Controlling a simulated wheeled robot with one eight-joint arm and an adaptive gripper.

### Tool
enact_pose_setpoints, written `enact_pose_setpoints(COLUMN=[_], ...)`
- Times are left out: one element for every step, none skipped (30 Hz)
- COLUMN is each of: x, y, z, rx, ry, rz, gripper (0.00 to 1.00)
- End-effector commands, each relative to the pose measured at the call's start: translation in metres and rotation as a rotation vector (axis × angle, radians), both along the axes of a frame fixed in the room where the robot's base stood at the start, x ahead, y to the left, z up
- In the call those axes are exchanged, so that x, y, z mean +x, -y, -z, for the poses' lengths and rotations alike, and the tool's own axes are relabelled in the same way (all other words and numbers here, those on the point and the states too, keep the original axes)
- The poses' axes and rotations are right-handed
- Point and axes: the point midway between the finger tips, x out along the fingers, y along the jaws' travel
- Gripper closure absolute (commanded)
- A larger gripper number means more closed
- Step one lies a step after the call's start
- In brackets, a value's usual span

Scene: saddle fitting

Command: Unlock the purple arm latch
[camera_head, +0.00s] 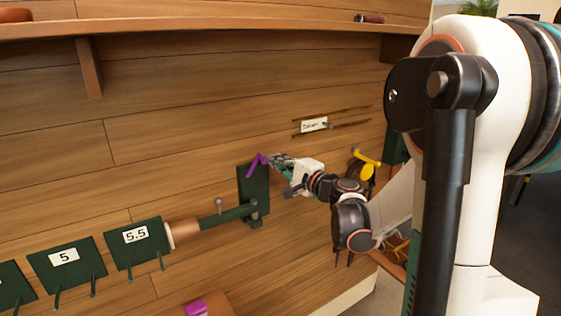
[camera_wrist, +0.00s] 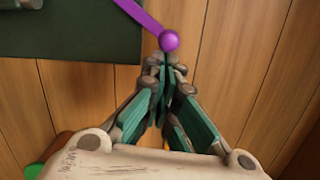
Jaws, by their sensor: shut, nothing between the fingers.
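The purple arm latch (camera_head: 256,164) sits at the top of a dark green wall plate (camera_head: 246,191). In the wrist view its purple bar (camera_wrist: 140,14) slants down to a round purple knob (camera_wrist: 168,41). My gripper (camera_head: 271,158) comes to the latch from the right. In the wrist view my gripper (camera_wrist: 168,62) is shut and empty, its fingertips together just below the knob in the picture. Whether the tips touch the knob I cannot tell. The green plate also shows at the upper left of the wrist view (camera_wrist: 70,35).
A green bar (camera_head: 228,217) with a copper-coloured cylinder (camera_head: 184,231) joins the plate's lower part. Left of it hang green plates marked 5.5 (camera_head: 138,246) and 5 (camera_head: 66,266) with pegs. A yellow latch (camera_head: 366,160) is on the right. A shelf (camera_head: 220,20) runs above.

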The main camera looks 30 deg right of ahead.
Motion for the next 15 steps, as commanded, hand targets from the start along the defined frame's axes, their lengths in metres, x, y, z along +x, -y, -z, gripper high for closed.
enact_pose_setpoints(x=[0.0,0.0,0.0,0.0,0.0,0.0,0.0,-0.001,-0.002,-0.003,-0.004,-0.005,-0.005,-0.005,-0.005], y=[0.0,0.0,0.0,0.0,0.0,-0.001,-0.002,-0.003,-0.006,-0.009,-0.012,-0.015,-0.017,-0.018,-0.019], z=[0.0,0.0,0.0,0.0,0.0,-0.001,-0.001,-0.003,-0.005,-0.007,-0.009,-0.011,-0.013,-0.014,-0.015], rx=[0.0,0.0,0.0,0.0,0.0,-0.004,-0.009,-0.019,-0.039,-0.057,-0.078,-0.098,-0.105,-0.104,-0.103], ry=[0.0,0.0,0.0,0.0,0.0,0.0,0.0,0.001,0.001,0.002,0.003,0.003,0.004,0.003,0.004], rz=[0.0,0.0,0.0,0.0,0.0,0.0,-0.001,-0.001,-0.002,-0.003,-0.003,-0.003,-0.003,-0.002,-0.002], gripper=[1.0,1.0,1.0,1.0,1.0,1.0,1.0,1.0,1.0,1.0,1.0,1.0,1.0,1.0,1.0])
